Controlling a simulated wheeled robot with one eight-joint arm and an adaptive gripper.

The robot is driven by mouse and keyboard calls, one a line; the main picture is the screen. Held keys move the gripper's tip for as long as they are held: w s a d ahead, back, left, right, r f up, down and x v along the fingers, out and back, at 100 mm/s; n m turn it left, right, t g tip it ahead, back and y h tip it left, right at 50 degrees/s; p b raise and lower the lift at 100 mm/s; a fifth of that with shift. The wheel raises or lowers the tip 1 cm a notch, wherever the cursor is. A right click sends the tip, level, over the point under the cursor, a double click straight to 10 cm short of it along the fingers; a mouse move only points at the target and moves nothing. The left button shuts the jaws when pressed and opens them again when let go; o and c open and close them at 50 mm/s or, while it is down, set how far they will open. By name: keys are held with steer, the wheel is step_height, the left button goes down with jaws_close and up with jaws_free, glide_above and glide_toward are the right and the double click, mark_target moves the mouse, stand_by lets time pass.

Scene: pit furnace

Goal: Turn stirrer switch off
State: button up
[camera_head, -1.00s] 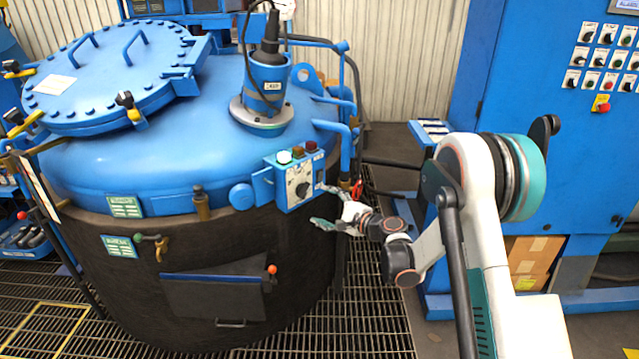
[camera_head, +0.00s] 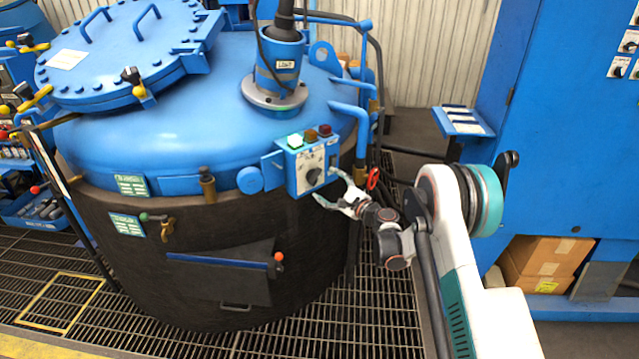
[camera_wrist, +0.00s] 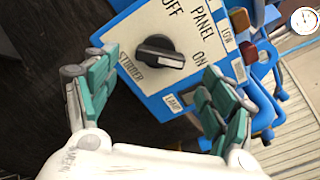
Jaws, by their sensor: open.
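The stirrer switch is a black rotary knob (camera_head: 314,176) on the white face of a small blue control box (camera_head: 292,172) on the furnace's side. In the wrist view the knob (camera_wrist: 157,52) sits between the labels OFF, above it, and ON, to its right. Its handle bar lies roughly crosswise, one end towards ON. The word STIRRER is printed at its lower left. My gripper (camera_head: 326,187) is open just in front of the box. In the wrist view its teal-padded fingers (camera_wrist: 160,78) stand on either side of the knob, apart from it and empty.
The stirrer motor (camera_head: 279,78) rises behind. Grating floor lies clear in front of the furnace.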

mark_target(318, 179)
steer(key=shift+b+x, duration=0.55)
steer(key=shift+x, duration=2.1)
steer(key=c, duration=1.1)
